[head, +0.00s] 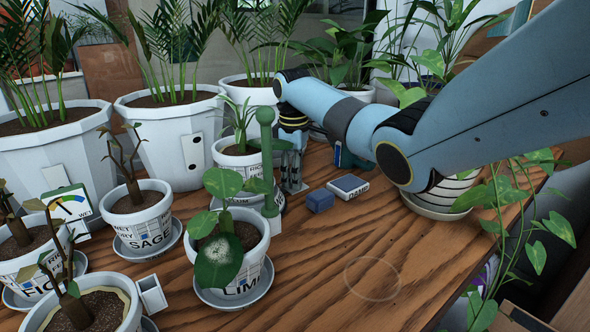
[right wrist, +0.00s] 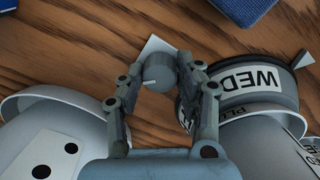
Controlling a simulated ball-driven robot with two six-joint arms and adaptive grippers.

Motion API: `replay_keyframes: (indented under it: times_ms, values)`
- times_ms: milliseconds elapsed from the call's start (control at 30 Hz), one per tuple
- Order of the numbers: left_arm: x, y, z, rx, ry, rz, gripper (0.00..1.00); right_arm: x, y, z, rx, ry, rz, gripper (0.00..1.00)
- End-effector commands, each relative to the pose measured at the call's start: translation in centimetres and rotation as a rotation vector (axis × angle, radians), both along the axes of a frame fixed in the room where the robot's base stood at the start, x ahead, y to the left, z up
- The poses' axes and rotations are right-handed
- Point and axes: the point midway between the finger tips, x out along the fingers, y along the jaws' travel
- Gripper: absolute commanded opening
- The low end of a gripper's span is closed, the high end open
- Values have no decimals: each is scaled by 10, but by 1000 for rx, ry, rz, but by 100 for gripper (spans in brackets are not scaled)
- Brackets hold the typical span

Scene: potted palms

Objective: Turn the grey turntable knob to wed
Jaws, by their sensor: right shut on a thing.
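In the right wrist view, the grey knob (right wrist: 160,70) sits between the fingertips of my right gripper (right wrist: 160,82). The gripper is shut on it, pointing down. A white plate or mark shows beside the knob. To the right, the grey turntable (right wrist: 240,84) shows the label WED on its side, with a white pointer (right wrist: 303,59) close by. A labelled white pot (right wrist: 262,135) stands on it. In the head view my right gripper (head: 292,178) is low by the tabletop, right of the turntable (head: 277,202); the knob is hard to make out there. My left gripper is out of view.
A small blue block (head: 320,202) and a box labelled DAMP (head: 348,187) lie right of the gripper. Potted plants crowd the left and back, including the SAGE pot (head: 145,232) and a LIME pot (head: 240,276). The front right tabletop is clear.

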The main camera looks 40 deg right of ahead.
Motion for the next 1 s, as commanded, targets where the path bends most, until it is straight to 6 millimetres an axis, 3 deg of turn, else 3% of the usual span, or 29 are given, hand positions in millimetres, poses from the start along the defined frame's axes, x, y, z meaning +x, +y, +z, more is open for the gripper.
replay_keyframes:
  times_ms: [100, 400, 1000]
  values:
    - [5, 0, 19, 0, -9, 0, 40, 0, 1, 6, 2, 2, -84, 3]
    - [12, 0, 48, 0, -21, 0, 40, 0, 2, 5, 3, 1, -356, 3]
    - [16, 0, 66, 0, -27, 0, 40, 1, 2, 1, 2, 1, -750, 3]
